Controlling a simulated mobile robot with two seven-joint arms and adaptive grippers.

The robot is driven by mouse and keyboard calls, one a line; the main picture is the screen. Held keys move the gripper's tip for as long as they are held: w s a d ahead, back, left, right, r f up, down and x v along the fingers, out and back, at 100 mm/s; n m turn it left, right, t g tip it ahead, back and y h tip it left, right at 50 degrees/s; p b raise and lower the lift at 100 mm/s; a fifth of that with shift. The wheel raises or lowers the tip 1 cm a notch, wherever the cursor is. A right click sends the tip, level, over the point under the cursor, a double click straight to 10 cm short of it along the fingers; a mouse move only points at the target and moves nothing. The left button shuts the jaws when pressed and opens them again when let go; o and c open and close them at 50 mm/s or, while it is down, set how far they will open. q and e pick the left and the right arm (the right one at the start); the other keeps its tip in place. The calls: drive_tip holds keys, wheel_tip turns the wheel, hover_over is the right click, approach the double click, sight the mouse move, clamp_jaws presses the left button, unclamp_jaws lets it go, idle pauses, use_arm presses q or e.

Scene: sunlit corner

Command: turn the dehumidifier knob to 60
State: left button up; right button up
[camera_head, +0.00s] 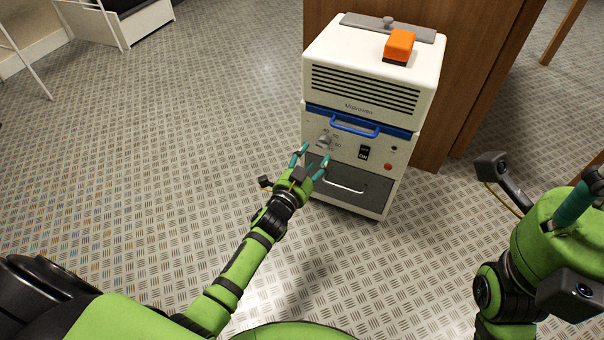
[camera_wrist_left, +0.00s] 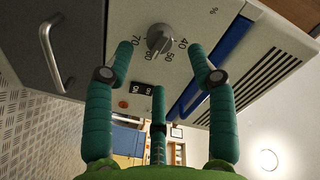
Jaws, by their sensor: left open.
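The white dehumidifier (camera_head: 375,75) stands on the floor ahead, its front panel facing me. Its grey round knob (camera_head: 324,142) is at the left of the panel, with numbers around it. In the left wrist view the knob (camera_wrist_left: 159,39) shows close up, with 40, 50, 60 and 70 printed around it; I cannot tell which number it points to. My left gripper (camera_head: 314,156) is open just in front of the panel. In the left wrist view its teal fingers (camera_wrist_left: 162,50) are spread on either side of the knob, apparently not touching it. My right gripper (camera_head: 588,192) is partly cut off at the right edge.
A black switch (camera_head: 364,153) and a red button (camera_head: 388,167) sit right of the knob. A blue handle (camera_head: 355,127) is above, a silver handle (camera_head: 345,186) below. An orange object (camera_head: 399,45) lies on top. A wooden panel (camera_head: 480,90) stands behind; the floor at left is clear.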

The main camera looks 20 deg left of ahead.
use_arm(q)
drive_tip(key=s, duration=0.7)
drive_tip(key=shift+a+r, duration=0.25)
